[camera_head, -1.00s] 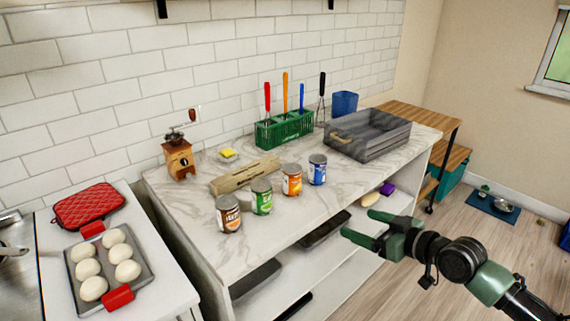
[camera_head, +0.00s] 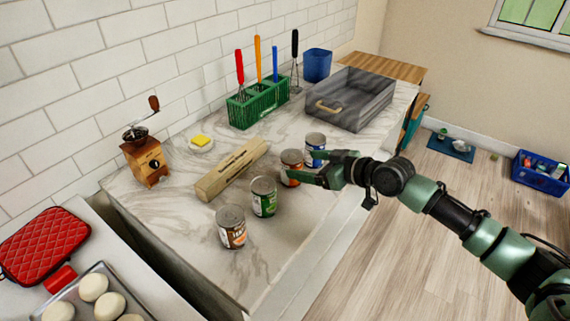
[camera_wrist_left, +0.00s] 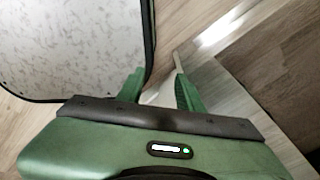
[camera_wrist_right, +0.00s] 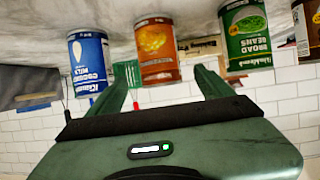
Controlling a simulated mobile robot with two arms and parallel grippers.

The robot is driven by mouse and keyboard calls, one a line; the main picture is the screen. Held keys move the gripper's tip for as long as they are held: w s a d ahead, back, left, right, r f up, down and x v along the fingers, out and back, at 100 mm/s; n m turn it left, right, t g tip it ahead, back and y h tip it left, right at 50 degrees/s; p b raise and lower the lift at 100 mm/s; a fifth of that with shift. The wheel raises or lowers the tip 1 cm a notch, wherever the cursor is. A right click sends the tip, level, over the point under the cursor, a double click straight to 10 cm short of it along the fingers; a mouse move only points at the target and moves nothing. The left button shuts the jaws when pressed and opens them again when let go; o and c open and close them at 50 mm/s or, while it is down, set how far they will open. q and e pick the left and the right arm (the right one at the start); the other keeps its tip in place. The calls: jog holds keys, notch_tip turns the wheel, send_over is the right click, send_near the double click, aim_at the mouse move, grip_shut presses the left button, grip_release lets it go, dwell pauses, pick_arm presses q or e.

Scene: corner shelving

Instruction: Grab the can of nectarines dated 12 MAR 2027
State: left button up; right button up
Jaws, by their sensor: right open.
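Four cans stand in a row on the marble counter. An orange-labelled can (camera_head: 290,158) is directly at my right gripper (camera_head: 306,165). In the right wrist view this orange can (camera_wrist_right: 157,55) appears inverted, just beyond and between the open fingers (camera_wrist_right: 161,82). A blue coconut milk can (camera_head: 315,142) stands to its right, a green broad beans can (camera_head: 264,197) to its left, and a brown-labelled can (camera_head: 231,228) at the left end. No date is readable. My left gripper (camera_wrist_left: 157,82) shows only in its wrist view, fingers apart and empty, above the floor.
A wooden block (camera_head: 232,171) lies behind the cans. A green utensil rack (camera_head: 257,105), a grey crate (camera_head: 350,98) and a wooden grinder (camera_head: 144,160) stand farther back. A tray of white buns (camera_head: 100,285) is at lower left. The counter's front right is clear.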

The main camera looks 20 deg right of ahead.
aim_at(292, 162)
jog(key=shift+w+a, duration=0.25)
jog(key=shift+w, duration=0.05)
jog(key=p+x, duration=0.1)
jog(key=x, duration=0.4)
jog(key=shift+w+f+p, duration=0.1)
jog(key=shift+f+p, duration=0.25)
jog(key=shift+p, duration=0.05)
jog(key=shift+c, duration=1.2)
grip_shut()
